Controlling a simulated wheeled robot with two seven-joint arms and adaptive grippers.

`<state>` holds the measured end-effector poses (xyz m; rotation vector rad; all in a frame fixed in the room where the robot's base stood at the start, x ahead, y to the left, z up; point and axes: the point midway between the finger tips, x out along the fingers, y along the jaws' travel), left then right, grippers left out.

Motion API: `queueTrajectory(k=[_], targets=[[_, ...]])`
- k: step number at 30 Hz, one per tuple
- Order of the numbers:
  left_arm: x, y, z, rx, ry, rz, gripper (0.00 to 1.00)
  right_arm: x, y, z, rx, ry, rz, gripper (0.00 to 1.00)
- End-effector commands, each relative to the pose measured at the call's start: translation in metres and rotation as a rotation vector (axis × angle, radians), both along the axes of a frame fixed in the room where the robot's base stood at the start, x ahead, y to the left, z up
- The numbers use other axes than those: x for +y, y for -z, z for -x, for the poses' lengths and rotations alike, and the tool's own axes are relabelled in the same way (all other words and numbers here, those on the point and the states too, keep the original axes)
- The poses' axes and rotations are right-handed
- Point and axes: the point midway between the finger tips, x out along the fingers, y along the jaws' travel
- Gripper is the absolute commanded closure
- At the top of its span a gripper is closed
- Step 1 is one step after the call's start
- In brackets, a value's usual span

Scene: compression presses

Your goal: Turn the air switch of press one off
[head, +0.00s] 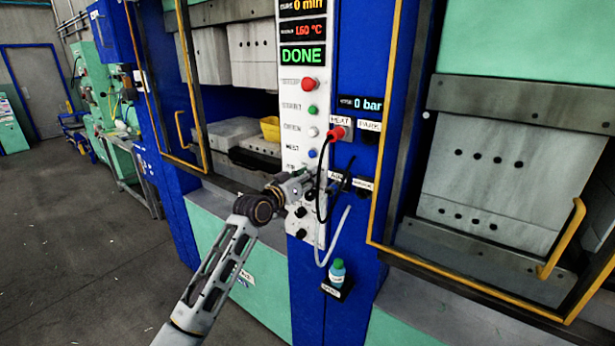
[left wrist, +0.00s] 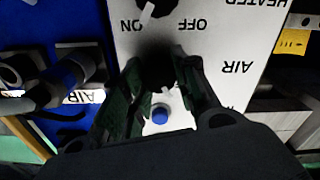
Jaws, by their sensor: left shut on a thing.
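The white control panel (head: 291,165) of the press stands at the middle of the head view. My left gripper (head: 310,182) is at its lower part and hides most of the air switch there. In the left wrist view, upside down, the dark round air switch (left wrist: 159,73) sits beside the AIR label, between the fingers of my left gripper (left wrist: 160,85). The fingers are shut on it. ON and OFF labels are by the switch; its exact pointer direction is hard to tell. My right gripper is not in view.
A blue button (left wrist: 159,116) is close to the fingers. A red plug (head: 337,133) with a hanging black cable is right of the panel. A small bottle (head: 337,271) stands in a holder below. A yellow tray (head: 270,128) is inside the left press. Another press (head: 495,170) is at the right.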

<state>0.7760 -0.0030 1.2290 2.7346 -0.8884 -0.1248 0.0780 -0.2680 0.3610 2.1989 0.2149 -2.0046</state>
Motion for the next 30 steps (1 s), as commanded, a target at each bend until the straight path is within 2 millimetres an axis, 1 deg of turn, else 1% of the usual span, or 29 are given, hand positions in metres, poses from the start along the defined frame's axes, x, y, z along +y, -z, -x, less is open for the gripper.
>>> queueTrajectory(k=[6,7,11,20,26,30], targets=[[0.0,0.0002,-0.0001,0.001,0.0,0.001,0.95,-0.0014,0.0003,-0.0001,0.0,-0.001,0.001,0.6],[0.0,0.0002,-0.0001,0.001,0.0,0.001,0.67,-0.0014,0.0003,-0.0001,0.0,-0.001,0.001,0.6],[0.0,0.0002,0.0,0.001,0.0,0.001,0.5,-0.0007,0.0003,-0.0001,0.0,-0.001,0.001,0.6],[0.0,0.0,0.0,0.0,0.0,0.0,0.49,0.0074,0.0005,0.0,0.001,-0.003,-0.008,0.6],[0.002,0.0006,0.0023,0.0,0.0,0.0,0.49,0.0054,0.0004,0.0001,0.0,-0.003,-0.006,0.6],[0.0058,0.0006,0.0075,0.0,0.0,0.0,0.49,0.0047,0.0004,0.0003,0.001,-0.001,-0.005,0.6]])
